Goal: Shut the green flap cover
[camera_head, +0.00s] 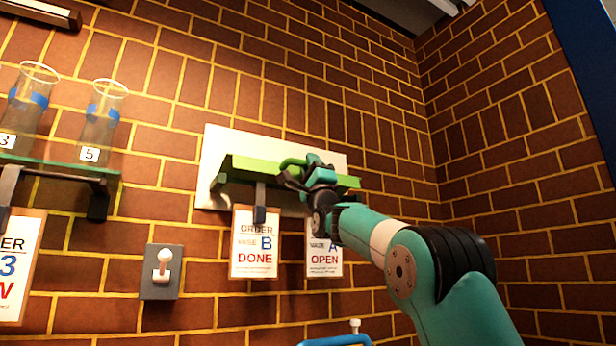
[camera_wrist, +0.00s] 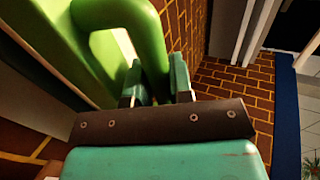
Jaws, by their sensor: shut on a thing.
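The green flap cover (camera_head: 258,168) is on a white wall plate (camera_head: 228,145) and sticks out from it, tilted. Its green loop handle (camera_head: 291,162) is at the flap's right part. My gripper (camera_head: 312,171) is at the handle, and its fingers hide part of it. In the wrist view the handle (camera_wrist: 153,48) runs down between the two teal fingers of my gripper (camera_wrist: 158,82), which are shut on it. The flap's green face (camera_wrist: 62,45) fills the upper left there.
Two order cards, one reading B DONE (camera_head: 255,243) and one reading A OPEN (camera_head: 324,252), hang below the flap. A grey toggle switch (camera_head: 161,271) is on the wall at lower left. A glass shelf (camera_head: 60,164) with glass vases (camera_head: 99,122) is further left. Brick wall (camera_head: 390,130) is bare to the right.

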